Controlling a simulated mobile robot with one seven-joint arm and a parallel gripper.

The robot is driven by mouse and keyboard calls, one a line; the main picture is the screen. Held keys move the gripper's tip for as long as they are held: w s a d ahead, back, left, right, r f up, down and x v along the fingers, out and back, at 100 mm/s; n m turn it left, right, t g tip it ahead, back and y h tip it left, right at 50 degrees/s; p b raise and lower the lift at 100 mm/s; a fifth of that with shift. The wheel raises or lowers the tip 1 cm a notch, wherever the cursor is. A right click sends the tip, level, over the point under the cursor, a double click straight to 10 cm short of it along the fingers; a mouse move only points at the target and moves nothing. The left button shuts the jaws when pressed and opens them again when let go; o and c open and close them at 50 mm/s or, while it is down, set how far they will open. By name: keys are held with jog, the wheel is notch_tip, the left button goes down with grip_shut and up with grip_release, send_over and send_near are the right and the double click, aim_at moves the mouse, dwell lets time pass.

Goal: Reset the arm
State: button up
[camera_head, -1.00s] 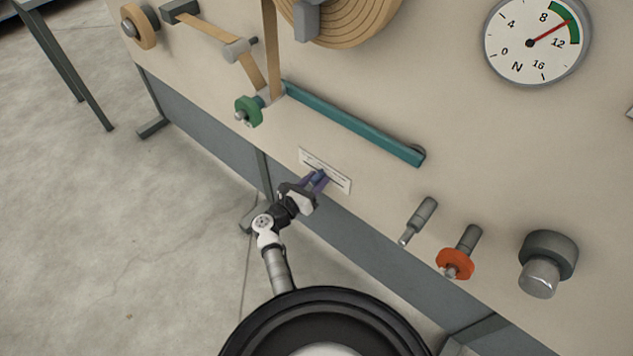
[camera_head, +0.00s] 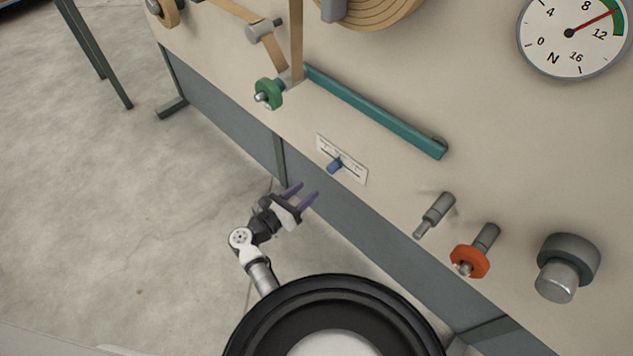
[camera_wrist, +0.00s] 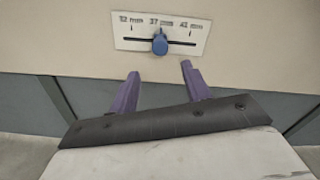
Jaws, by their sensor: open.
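My gripper (camera_head: 304,192) is open and empty, its two purple fingers apart. It hangs in front of the machine panel, below and left of a white slider plate (camera_head: 354,172) with a blue knob (camera_head: 334,166). In the wrist view the fingers (camera_wrist: 158,80) point towards the panel, and the blue knob (camera_wrist: 159,45) shows beyond them, not touched. The knob stands near the middle of its slot, by the middle mark on the plate (camera_wrist: 190,29).
A teal bar (camera_head: 375,115) and a green knob (camera_head: 268,93) sit above the plate. A grey peg (camera_head: 436,213), an orange ring (camera_head: 470,261) and a large grey knob (camera_head: 568,262) stick out at the right. A dial (camera_head: 570,50) is at the upper right.

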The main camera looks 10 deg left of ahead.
jog(key=shift+v, duration=1.05)
